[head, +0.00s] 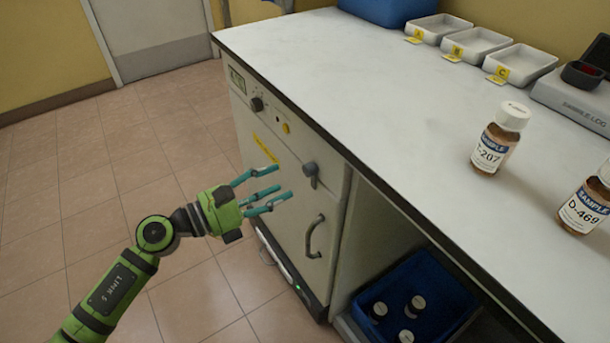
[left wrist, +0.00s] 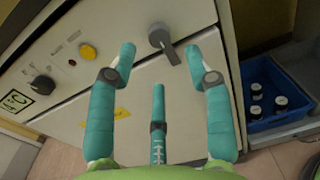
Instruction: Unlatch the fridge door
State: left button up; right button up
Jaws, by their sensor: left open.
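The fridge is a white under-counter unit whose door (head: 283,205) faces my left arm. Its latch (head: 311,172) is a grey knob with a short lever near the door's upper right, and the lever points down in the head view. In the left wrist view the latch (left wrist: 163,42) shows just beyond and between the fingertips. A curved grey handle (head: 315,237) sits lower on the door. My left gripper (head: 272,190) is open and empty, with its teal fingers pointing at the door, left of the latch. I see no contact with the latch. My right gripper is out of view.
The white worktop (head: 370,110) overhangs the fridge. It carries sample bottles (head: 497,142) and lettered trays (head: 520,65). A blue crate (head: 445,285) with several bottles stands in the open bay right of the fridge. Tiled floor (head: 110,185) is clear on the left.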

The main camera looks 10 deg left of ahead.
aim_at(305, 172)
pick_arm(q)
jog(key=p+x, duration=0.1)
jog(key=x, duration=0.5)
jog(key=shift+w, duration=0.1)
grip_shut()
